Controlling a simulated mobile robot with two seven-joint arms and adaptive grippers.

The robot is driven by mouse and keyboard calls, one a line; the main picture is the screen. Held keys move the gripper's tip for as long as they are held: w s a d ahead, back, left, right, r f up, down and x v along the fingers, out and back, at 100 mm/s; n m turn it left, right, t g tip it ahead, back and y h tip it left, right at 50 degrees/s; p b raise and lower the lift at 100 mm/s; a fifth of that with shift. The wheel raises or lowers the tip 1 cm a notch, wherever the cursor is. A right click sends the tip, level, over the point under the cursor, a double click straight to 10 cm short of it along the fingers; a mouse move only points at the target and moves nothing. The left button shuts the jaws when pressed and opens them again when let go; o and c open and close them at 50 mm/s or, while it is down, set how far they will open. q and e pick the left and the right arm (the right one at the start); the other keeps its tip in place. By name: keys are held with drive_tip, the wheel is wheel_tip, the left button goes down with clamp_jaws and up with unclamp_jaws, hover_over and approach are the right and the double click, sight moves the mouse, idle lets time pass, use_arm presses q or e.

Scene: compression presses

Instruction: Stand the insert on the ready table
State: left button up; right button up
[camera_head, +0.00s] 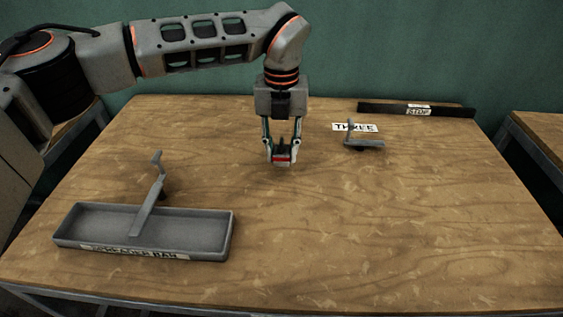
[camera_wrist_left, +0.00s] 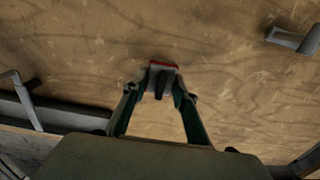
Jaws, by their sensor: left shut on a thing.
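My left gripper (camera_head: 282,148) is shut on a small grey piece with a red stripe, which I take to be the insert (camera_head: 282,160). In the left wrist view, the insert (camera_wrist_left: 163,66) sits between the fingertips of the left gripper (camera_wrist_left: 160,84), with a dark part in the middle. The insert is over the middle back of the wooden table (camera_head: 330,235). Whether it touches the wood is hard to tell. No label visible here names a ready table. My right gripper is not in view.
A grey tray (camera_head: 222,225) labelled as a spreader bar tray stands front left, with a grey handled tool (camera_head: 150,200) in it. A grey angled part (camera_head: 362,142) lies by the "THREE" label (camera_head: 355,127). A black "STOP" bar (camera_head: 440,112) lies back right. The front right is clear.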

sight(282, 163)
use_arm(q)
wheel_tip(282, 163, down, 4)
drive_tip(key=shift+f, duration=0.1)
drive_tip(key=o, duration=1.2)
